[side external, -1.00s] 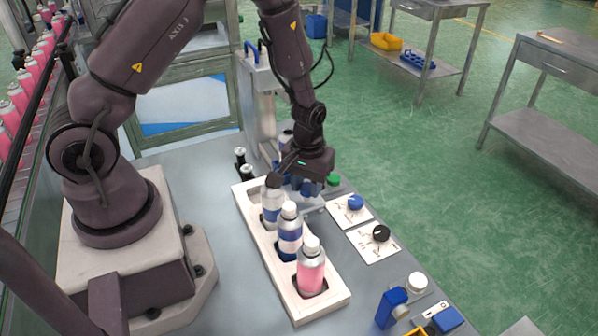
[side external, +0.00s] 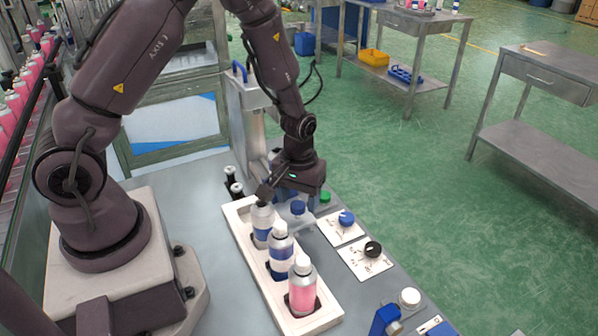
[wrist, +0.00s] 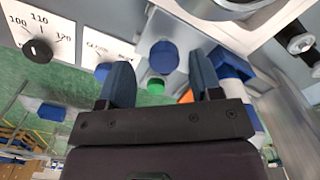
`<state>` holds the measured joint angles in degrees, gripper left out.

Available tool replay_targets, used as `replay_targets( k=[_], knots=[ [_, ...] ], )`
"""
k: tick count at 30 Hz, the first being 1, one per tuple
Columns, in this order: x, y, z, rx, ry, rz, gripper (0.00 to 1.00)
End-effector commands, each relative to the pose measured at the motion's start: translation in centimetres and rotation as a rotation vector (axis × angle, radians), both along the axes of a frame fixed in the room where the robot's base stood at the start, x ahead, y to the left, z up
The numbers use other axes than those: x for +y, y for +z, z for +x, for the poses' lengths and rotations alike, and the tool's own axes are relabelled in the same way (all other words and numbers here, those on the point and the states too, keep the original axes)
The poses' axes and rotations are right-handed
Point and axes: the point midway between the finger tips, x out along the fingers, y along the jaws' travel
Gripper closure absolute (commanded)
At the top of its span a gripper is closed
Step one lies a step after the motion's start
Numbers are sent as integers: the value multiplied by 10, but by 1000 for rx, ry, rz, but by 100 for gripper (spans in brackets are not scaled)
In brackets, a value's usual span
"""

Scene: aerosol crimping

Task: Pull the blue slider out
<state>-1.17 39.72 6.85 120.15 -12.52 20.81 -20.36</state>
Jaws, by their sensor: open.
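The blue slider shows a round blue knob (side external: 298,207) on a pale grey block beside the white bottle tray. In the wrist view the knob (wrist: 163,57) lies between the two finger outlines, near their tips. My gripper (side external: 292,188) points down just behind the knob in the side view. In the wrist view my gripper (wrist: 162,68) is open, with a blue finger on each side and nothing visibly clasped. Whether the fingers are level with the knob or above it, I cannot tell.
The white tray (side external: 250,268) holds several bottles close to my gripper. Two dial plates with a blue knob (side external: 346,218) and a black knob (side external: 373,249) lie to the right. A green button (side external: 325,197) is just beyond the slider. A metal press stands behind.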

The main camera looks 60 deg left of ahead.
Motion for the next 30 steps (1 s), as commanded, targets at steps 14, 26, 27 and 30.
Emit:
replay_targets(
  k=[14,26,27,30],
  knots=[
    [-1,97,1,-6,-3,-1,41],
    [-1,112,0,-1,-2,-2,41],
    [-1,112,0,-1,-2,-2,41],
    [-1,112,0,0,-9,-2,41]
  ],
)
